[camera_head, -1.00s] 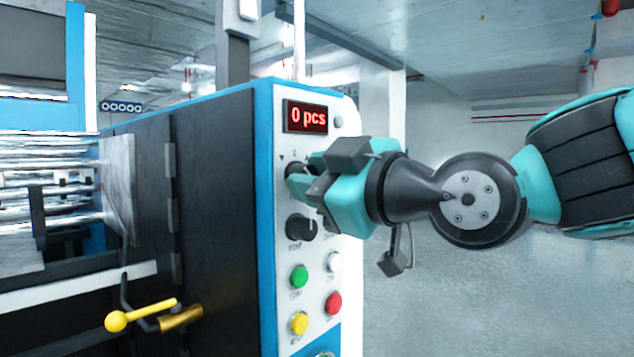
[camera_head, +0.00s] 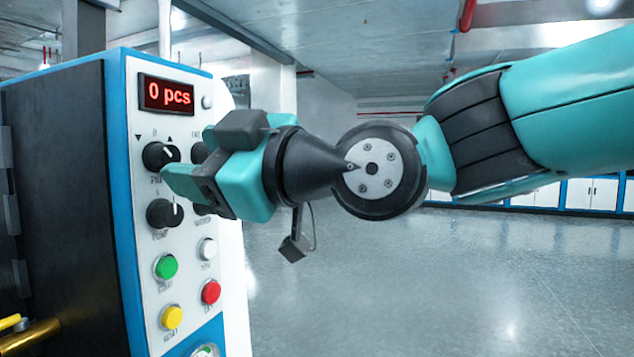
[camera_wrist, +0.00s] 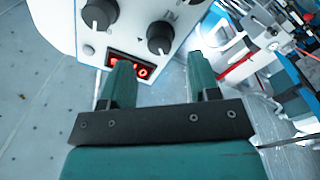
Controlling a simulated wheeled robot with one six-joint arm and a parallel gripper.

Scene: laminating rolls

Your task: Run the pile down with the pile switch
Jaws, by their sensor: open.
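The pile switch (camera_head: 160,156) is a black rotary knob with a white pointer mark. It is at the upper left of the white control panel, under the red "0 pcs" display (camera_head: 166,95). Arrow marks stand around it; I cannot tell exactly which one the pointer faces. The switch also shows in the wrist view (camera_wrist: 160,38), just beyond and between my fingertips. My gripper (camera_head: 182,182) is open in front of the panel, just right of and below the switch in the head view. In the wrist view my gripper (camera_wrist: 160,72) has nothing between its fingers.
Another black knob (camera_head: 164,213) sits below the switch, and more knobs are partly hidden behind my gripper. Lower down are green (camera_head: 166,267), white (camera_head: 207,249), red (camera_head: 211,292) and yellow (camera_head: 172,317) buttons. The floor to the right is clear.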

